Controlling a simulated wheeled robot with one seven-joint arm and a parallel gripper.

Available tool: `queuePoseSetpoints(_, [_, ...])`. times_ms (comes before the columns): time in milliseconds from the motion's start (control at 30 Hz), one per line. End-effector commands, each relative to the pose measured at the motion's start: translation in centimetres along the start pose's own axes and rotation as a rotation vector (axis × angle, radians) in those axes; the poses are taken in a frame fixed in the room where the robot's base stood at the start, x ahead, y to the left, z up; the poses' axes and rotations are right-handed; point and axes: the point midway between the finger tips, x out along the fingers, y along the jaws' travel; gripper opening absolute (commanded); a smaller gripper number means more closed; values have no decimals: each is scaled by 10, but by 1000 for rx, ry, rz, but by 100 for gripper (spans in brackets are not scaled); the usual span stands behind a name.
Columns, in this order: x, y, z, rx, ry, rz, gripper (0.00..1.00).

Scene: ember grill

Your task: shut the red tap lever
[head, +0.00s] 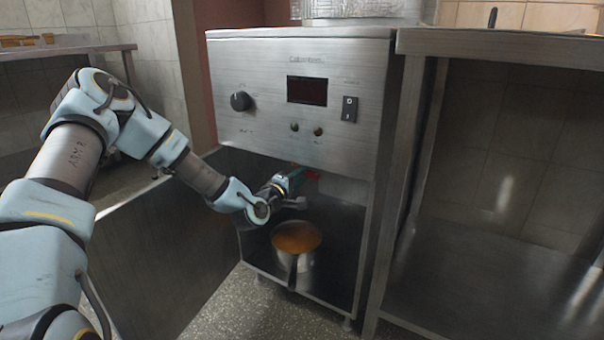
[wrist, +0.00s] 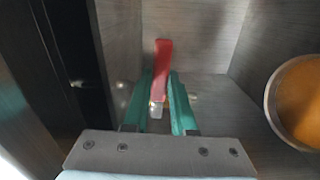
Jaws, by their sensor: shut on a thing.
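The red tap lever (wrist: 162,62) shows in the wrist view between the two green fingers of my gripper (wrist: 160,102). The fingers are shut on the lever's near part, and its red end sticks out beyond them. The tap's body is mostly hidden by the fingers and the panel.
A pot of orange-brown liquid (head: 281,259) stands on the floor of the open compartment, below my gripper; it also shows at right in the wrist view (wrist: 270,108). Compartment walls stand close around my gripper. A steel table (head: 500,45) stands at right.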

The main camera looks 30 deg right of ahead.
Motion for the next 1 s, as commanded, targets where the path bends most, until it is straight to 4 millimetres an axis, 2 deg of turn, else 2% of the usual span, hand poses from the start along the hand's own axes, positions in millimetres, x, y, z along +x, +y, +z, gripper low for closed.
queuePoseSetpoints(667, [0,4,-1,-67,2,0,0])
queuePoseSetpoints(700, [0,4,-1,-67,2,1,26])
queuePoseSetpoints(967, [0,4,-1,-66,1,0,55])
queuePoseSetpoints(1000, [0,4,0,-66,1,0,55])
